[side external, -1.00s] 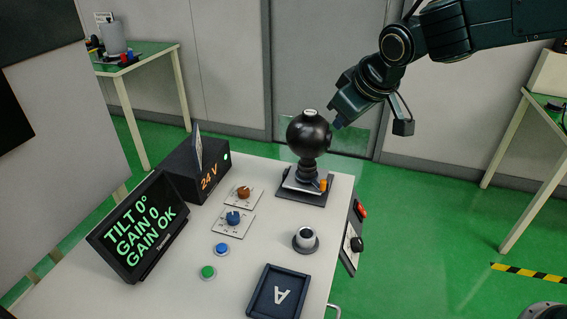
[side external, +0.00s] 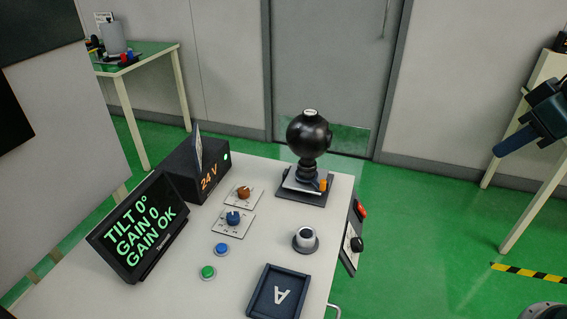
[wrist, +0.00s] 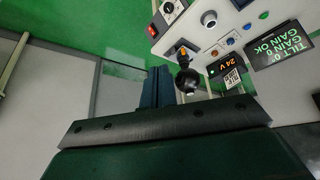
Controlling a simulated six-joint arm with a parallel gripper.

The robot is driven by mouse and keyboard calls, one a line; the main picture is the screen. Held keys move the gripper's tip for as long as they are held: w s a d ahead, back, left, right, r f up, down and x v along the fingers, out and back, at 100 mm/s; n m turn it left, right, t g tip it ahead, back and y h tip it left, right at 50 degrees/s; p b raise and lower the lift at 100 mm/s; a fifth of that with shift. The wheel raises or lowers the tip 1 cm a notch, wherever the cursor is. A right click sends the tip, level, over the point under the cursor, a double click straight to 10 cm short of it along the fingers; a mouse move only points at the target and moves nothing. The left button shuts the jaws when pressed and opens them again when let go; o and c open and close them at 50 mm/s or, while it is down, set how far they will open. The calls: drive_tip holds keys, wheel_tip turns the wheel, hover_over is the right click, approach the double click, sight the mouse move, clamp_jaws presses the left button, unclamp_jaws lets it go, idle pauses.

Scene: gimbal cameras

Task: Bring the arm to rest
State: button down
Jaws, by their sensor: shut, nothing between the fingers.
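My gripper (side external: 505,148) is at the right edge of the side external view, in the air well clear of the white table. Its fingers are shut with nothing between them; they also show in the wrist view (wrist: 157,88). Most of my arm is outside the side view. The black gimbal camera ball (side external: 309,131) stands upright on its base plate at the table's far right corner. It also shows in the wrist view (wrist: 187,78). The display (side external: 140,228) reads TILT 0°, GAIN 0, GAIN OK.
A side table (side external: 525,150) stands under my gripper's side. Green floor between is clear.

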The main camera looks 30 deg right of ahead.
drive_tip(key=s+d+f, duration=0.1)
drive_tip(key=s+f, duration=0.1)
drive_tip(key=s, duration=0.4)
drive_tip(key=shift+s+m, duration=0.15)
drive_tip(key=shift+m, duration=0.15)
drive_tip(key=shift+w, duration=0.2)
idle(4.4)
